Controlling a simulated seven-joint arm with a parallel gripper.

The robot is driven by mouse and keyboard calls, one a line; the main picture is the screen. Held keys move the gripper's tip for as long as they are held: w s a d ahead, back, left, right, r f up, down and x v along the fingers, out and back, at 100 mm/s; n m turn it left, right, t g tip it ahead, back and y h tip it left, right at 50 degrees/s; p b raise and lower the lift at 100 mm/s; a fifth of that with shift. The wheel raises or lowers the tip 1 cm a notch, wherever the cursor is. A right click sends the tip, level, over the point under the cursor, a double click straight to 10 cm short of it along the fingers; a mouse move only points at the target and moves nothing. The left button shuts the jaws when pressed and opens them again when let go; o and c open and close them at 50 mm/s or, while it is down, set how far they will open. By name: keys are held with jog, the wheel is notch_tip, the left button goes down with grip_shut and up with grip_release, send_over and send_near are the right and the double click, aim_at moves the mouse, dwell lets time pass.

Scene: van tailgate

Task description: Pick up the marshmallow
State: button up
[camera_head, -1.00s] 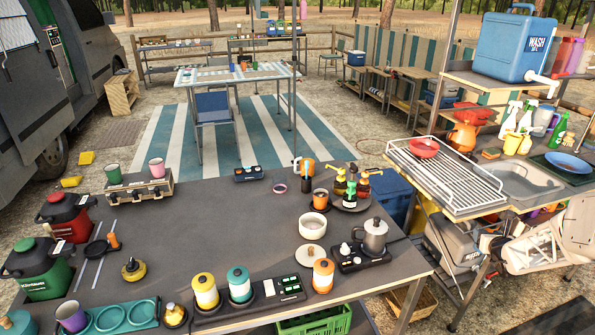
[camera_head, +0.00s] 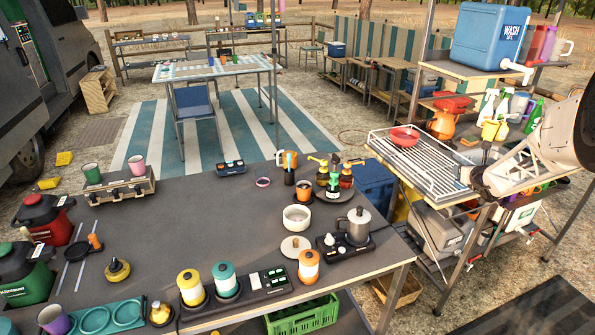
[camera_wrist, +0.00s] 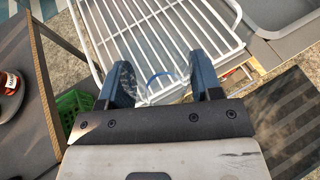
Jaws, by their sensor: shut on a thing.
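I cannot make out a marshmallow for certain. A small white rounded thing (camera_head: 329,240) beside the moka pot (camera_head: 355,224) on the dark table is too small to identify. My gripper (camera_wrist: 162,80) is shut on a clear, see-through object (camera_wrist: 152,92) with a blue curved line across it. What that object is, I cannot tell. In the wrist view, the fingers and the object are above the front part of the white wire rack (camera_wrist: 150,35). In the head view, my gripper (camera_head: 474,179) is at the right, by the rack's front corner, and its fingertips are unclear.
The rack holds a red bowl (camera_head: 405,137). The dark table (camera_head: 215,205) to the left carries canisters, pump bottles and a white bowl (camera_head: 297,217). A green crate (camera_head: 302,316) is below its front edge.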

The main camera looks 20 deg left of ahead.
jog(key=w+a+r, duration=0.3)
jog(key=a+r, duration=0.6)
jog(key=a, duration=0.3)
jog(key=w+a+f+m+h, duration=0.1)
jog(key=w+a+m+h, duration=0.1)
jog(key=a, duration=1)
jog(key=w+a+f+m+h, duration=0.1)
jog(key=a, duration=1.2)
jog(key=s+a+f+m+h, duration=0.2)
jog(key=s+a, duration=0.3)
jog(key=a, duration=0.8)
jog(key=s+a+f+m+h, duration=0.2)
jog(key=s+a, duration=0.3)
jog(key=a, duration=0.9)
jog(key=s+a+f+m+g+h, duration=0.1)
jog(key=s+a, duration=0.5)
jog(key=a, duration=0.8)
jog(key=f+m+h, duration=0.1)
jog(key=m+h, duration=0.1)
jog(key=h, duration=0.1)
jog(key=shift+s+f, duration=0.1)
jog(key=shift+f, duration=0.05)
notch_tip(320, 180, down, 6)
jog(key=shift+f, duration=1.9)
